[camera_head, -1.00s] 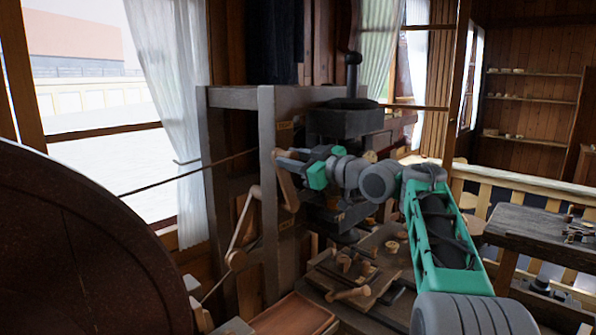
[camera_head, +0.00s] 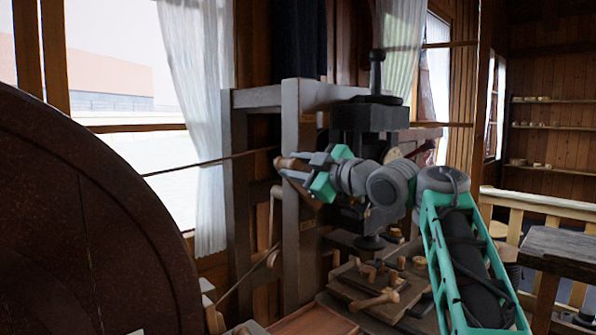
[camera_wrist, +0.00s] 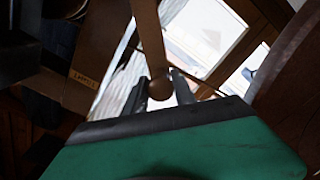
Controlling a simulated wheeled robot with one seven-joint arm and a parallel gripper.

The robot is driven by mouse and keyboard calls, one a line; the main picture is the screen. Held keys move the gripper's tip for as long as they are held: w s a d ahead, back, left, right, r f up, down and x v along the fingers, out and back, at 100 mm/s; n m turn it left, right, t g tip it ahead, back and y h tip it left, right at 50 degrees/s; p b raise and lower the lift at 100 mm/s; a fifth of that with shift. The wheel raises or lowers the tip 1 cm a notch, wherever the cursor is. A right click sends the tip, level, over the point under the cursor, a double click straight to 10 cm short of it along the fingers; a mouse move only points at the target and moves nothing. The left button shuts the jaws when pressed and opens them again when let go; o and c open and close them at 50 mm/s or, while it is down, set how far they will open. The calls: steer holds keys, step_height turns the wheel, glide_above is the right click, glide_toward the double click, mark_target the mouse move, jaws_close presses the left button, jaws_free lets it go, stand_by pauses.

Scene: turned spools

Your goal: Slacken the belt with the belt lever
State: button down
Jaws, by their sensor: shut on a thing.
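The belt lever shows as a wooden bar (camera_wrist: 149,35) with a round knob (camera_wrist: 160,86) in the wrist view. My gripper (camera_wrist: 158,88) is shut on the knob, with a dark finger on each side of it. In the head view, my gripper (camera_head: 298,168) is at the grey post of the machine frame, with the wooden lever end (camera_head: 287,163) at its tip. My fingers and the post hide part of the lever there. A thin dark belt (camera_head: 205,163) runs from the left toward the machine; I cannot tell how taut it is.
A large dark wheel (camera_head: 85,225) fills the left. The grey post (camera_head: 299,240) stands close behind my gripper. A board with several turned wooden pieces (camera_head: 380,298) lies below my arm. A bench (camera_head: 560,245) stands at the right.

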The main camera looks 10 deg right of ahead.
steer(key=shift+a+f, duration=0.1)
steer(key=shift+f, duration=0.1)
steer(key=c, duration=1)
jaws_free()
steer(key=shift+c, duration=0.2)
steer(key=shift+r, duration=0.1)
steer(key=shift+s, duration=0.1)
steer(key=b+v, duration=0.1)
steer(key=v, duration=0.6)
steer(key=shift+s+d, duration=0.25)
